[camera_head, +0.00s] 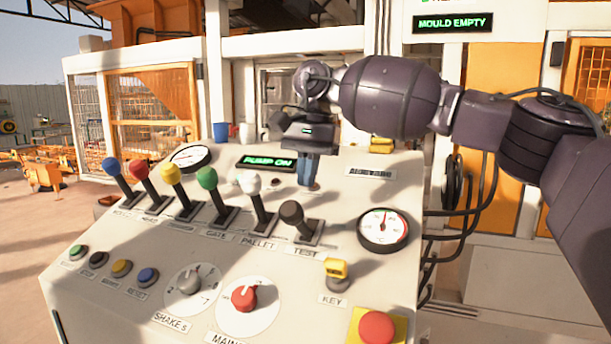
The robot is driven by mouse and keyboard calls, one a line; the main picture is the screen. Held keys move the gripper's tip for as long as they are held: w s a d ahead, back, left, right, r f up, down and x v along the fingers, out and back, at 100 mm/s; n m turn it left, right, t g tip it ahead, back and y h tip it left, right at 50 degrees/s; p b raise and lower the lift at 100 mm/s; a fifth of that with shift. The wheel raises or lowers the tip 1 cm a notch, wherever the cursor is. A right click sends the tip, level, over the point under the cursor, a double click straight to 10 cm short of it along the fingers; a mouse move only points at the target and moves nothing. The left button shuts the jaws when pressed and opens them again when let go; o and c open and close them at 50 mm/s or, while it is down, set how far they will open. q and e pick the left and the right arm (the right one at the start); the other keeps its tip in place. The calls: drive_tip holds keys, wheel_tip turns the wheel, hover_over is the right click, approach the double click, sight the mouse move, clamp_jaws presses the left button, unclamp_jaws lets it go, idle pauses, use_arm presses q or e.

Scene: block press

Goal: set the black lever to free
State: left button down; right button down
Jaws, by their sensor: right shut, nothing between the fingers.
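The black lever (292,212) is the rightmost in a row of levers on the sloped control panel (345,260). Its dark round knob leans up and to the left from its slot, above a plate that reads TEST. No label for a free position can be made out. My right gripper (308,186) points down just beyond the knob, higher in the picture. Its fingers are shut and hold nothing. I cannot tell how large the gap to the knob is. My left gripper is not in view.
The white lever (250,185) and green lever (207,180) stand left of the black one. A round gauge (383,229) lies to its right. A yellow key switch (336,270) and red mushroom button (377,327) are nearer. The lit display (266,162) reads PUMP ON.

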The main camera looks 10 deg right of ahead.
sight(298, 224)
drive_tip(key=shift+s+a+f, duration=0.2)
drive_tip(key=shift+s, duration=0.1)
drive_tip(key=shift+s+a+f+t+h, duration=0.25)
drive_tip(key=shift+s+a+f+t, duration=0.1)
drive_tip(key=shift+s+t, duration=0.1)
drive_tip(key=shift+s+a+f+t+h, duration=0.25)
drive_tip(key=shift+s+a+t, duration=0.1)
drive_tip(key=shift+s, duration=0.1)
